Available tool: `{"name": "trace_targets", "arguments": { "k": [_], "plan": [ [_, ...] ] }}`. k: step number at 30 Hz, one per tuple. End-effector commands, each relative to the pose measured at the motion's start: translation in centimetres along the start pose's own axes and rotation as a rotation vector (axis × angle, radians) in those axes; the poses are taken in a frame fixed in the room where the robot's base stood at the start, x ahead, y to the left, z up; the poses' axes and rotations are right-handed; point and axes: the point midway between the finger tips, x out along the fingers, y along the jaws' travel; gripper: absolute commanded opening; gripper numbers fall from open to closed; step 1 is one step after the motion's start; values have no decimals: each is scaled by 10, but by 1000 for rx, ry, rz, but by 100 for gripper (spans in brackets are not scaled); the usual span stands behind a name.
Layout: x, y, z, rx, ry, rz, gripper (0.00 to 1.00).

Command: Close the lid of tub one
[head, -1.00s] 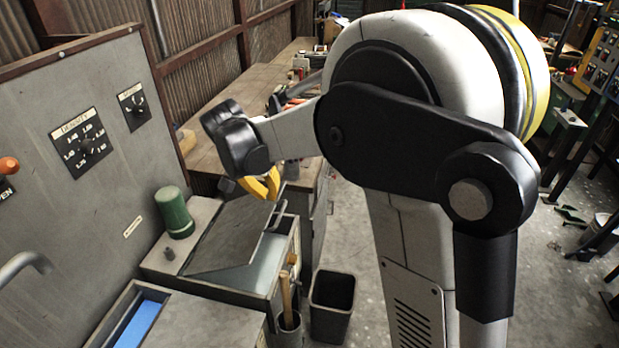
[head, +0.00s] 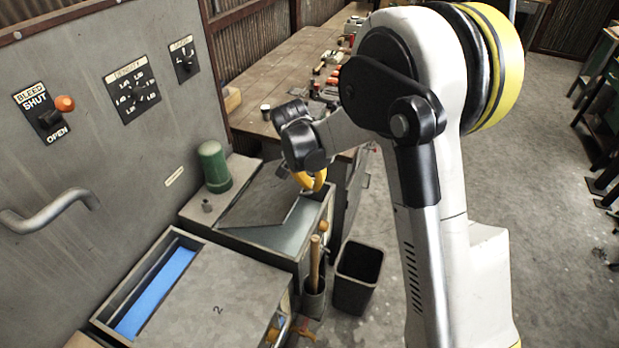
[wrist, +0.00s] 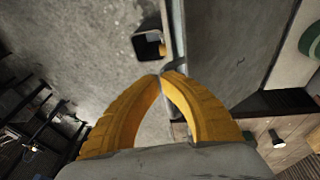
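A tub (head: 318,205) with a dark grey lid (head: 262,197) stands beside the panel, beyond the tub marked 2. The lid sits at a slant, with a pale grey-blue area showing along its near side. My gripper (head: 319,188) has yellow fingers and is over the tub's right end, close to the lid's edge. In the wrist view the fingertips (wrist: 160,76) meet, beside the tub's edge. A thin grey part shows near the tips; I cannot tell whether they hold it. The lid's handle is not clear.
The tub marked 2 (head: 282,296) is nearer, with a blue strip (head: 155,290) in its opening. A green cylinder (head: 215,167) stands left of the lid. A black bin (head: 358,277) and a holder with a wooden handle (head: 314,262) stand at right. A workbench (head: 262,85) is behind.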

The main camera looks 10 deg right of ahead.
Motion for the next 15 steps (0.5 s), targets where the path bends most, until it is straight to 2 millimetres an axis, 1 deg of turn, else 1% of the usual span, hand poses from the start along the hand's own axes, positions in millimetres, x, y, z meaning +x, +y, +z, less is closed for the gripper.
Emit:
{"name": "trace_targets", "arguments": {
  "k": [3,15],
  "plan": [
    [5,0,0,0,0,0,0],
    [8,1,0,1,0,-4,0]
  ]
}}
